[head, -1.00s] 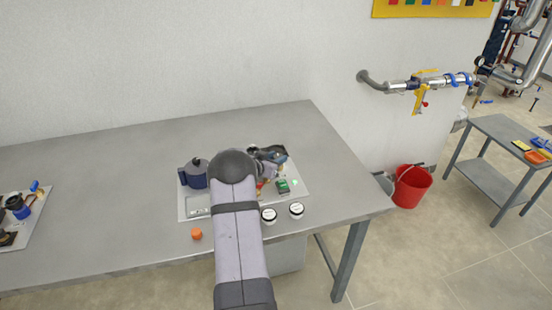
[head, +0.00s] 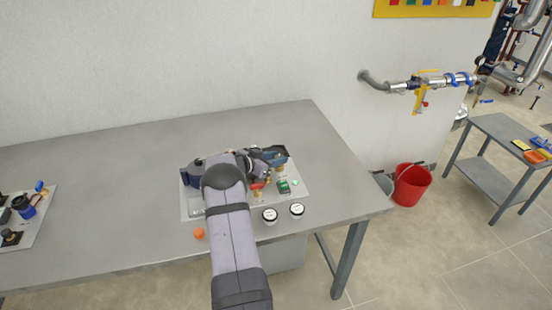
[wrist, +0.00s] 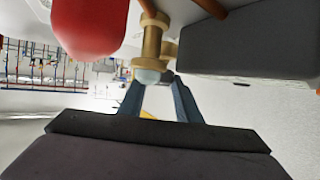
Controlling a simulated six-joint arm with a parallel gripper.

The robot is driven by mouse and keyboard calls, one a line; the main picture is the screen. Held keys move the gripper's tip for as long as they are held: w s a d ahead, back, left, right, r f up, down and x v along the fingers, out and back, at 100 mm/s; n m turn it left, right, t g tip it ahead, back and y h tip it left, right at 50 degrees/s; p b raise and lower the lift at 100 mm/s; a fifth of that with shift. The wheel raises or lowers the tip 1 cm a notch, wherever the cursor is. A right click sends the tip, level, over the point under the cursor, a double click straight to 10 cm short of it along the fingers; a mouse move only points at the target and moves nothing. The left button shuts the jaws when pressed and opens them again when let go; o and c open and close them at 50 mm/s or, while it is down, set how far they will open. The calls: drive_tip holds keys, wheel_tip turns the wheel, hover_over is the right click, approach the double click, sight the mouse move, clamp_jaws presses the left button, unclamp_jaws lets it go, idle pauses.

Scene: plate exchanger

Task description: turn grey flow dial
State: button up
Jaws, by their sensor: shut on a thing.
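In the wrist view, the two blue-grey fingers of my gripper (wrist: 160,84) meet at a brass fitting (wrist: 151,42) with a pale grey rounded end. They are shut on it. The far faces of the fingers are hidden, and I cannot tell whether this end is the grey flow dial. No grey dial shows clearly there.
A red rounded part (wrist: 90,25) and a dark grey block (wrist: 250,45) flank the fitting. An orange piece (head: 200,233) lies in front. The bench's middle left is clear.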

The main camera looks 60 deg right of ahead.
drive_tip(key=shift+r, duration=0.1)
drive_tip(key=o, duration=1.1)
drive_tip(key=shift+c, duration=0.2)
wheel_tip(320, 180, up, 10)
drive_tip(key=b, duration=0.2)
